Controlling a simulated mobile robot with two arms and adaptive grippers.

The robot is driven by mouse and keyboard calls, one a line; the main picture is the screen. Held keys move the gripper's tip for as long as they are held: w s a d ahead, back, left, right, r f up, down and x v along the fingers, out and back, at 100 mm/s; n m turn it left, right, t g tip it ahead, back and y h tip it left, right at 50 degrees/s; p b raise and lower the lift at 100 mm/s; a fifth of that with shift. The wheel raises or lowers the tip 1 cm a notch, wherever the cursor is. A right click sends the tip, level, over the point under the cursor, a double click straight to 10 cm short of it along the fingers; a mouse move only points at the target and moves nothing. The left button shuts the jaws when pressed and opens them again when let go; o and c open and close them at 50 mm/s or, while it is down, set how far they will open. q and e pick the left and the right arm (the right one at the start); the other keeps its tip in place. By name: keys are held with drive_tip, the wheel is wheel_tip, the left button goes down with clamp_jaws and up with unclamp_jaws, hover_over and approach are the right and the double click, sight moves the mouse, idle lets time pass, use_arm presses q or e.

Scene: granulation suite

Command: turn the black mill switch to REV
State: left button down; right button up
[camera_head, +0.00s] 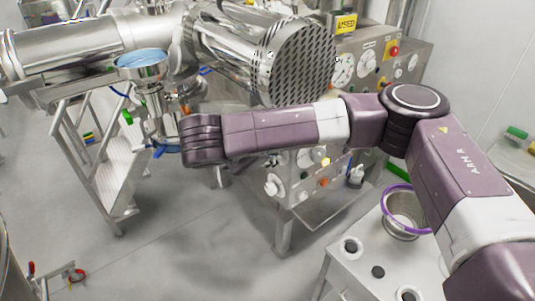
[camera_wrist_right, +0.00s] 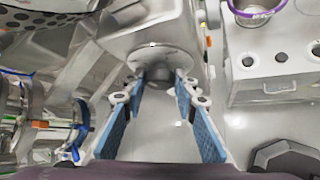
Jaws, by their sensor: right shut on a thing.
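My right gripper (camera_wrist_right: 159,86) shows in the right wrist view, its two blue-padded fingers reaching up the picture. The fingertips close around a dark knob (camera_wrist_right: 158,74), which looks like the black mill switch. A round grey plate (camera_wrist_right: 160,57) lies behind it. I cannot read a REV mark or the knob's setting. In the head view my right arm crosses the front of the mill, and its dark wrist end hides the gripper. The switch cannot be made out there. My left gripper is not in view.
The mill's control panel (camera_head: 296,183) with knobs and buttons is partly behind my arm. A perforated steel drum end (camera_head: 297,64) is just above the arm. A white bench (camera_head: 358,270) with a purple-rimmed bowl (camera_head: 402,212) stands at right. Steps (camera_head: 122,172) stand at left.

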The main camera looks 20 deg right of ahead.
drive_tip(key=shift+s+d+f+m+t+b, duration=0.1)
drive_tip(key=shift+f+m+t+b, duration=0.1)
drive_tip(key=shift+m+t+b, duration=1.1)
drive_tip(key=shift+s+a+f+m+t+b, duration=0.15)
drive_tip(key=shift+m+t+b, duration=0.5)
drive_tip(key=shift+t+b, duration=1.3)
drive_tip(key=shift+s+d+f+m+t+b, duration=0.15)
drive_tip(key=shift+m+t+b, duration=0.8)
drive_tip(key=shift+b, duration=1.3)
drive_tip(key=o, duration=1.2)
drive_tip(key=v, duration=1.2)
